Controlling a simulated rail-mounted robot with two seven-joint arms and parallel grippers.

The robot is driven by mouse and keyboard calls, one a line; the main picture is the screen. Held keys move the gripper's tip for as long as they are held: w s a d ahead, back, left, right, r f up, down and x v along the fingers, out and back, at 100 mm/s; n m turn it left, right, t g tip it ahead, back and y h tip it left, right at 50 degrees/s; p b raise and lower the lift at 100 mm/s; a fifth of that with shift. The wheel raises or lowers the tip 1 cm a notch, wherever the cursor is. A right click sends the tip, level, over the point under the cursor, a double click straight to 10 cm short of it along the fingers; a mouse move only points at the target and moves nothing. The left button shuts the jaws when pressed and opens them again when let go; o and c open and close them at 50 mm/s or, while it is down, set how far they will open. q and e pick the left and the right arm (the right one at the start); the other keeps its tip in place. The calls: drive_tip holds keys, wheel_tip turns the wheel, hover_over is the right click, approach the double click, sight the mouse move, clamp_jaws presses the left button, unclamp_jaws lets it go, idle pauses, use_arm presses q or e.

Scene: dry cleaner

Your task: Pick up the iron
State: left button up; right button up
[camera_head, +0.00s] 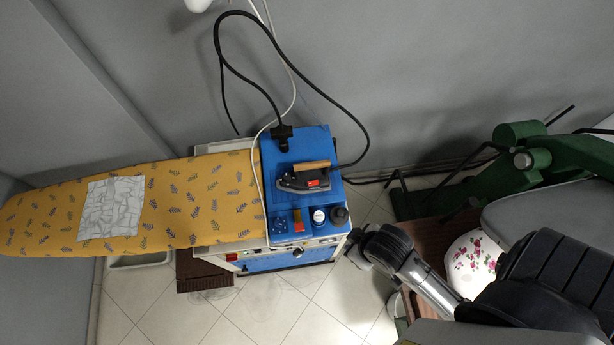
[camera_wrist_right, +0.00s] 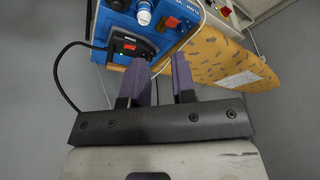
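The iron (camera_head: 303,181), dark with a wooden handle and a red part, rests on the blue top of the ironing station (camera_head: 280,150). Its dark body with the red part also shows in the right wrist view (camera_wrist_right: 128,46), beyond the left finger. My right gripper (camera_wrist_right: 161,66) is open, its two purple fingers apart with nothing between them. In the head view, my right arm reaches in from the right and ends near the station's right front corner, apart from the iron. My left gripper is in neither view.
A yellow patterned ironing board (camera_head: 200,200) extends left, with a grey-white cloth (camera_head: 112,208) on it. A black cord (camera_head: 330,95) loops behind. Green machinery (camera_head: 520,160) stands at right.

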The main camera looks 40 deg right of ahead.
drive_tip(key=o, duration=0.6)
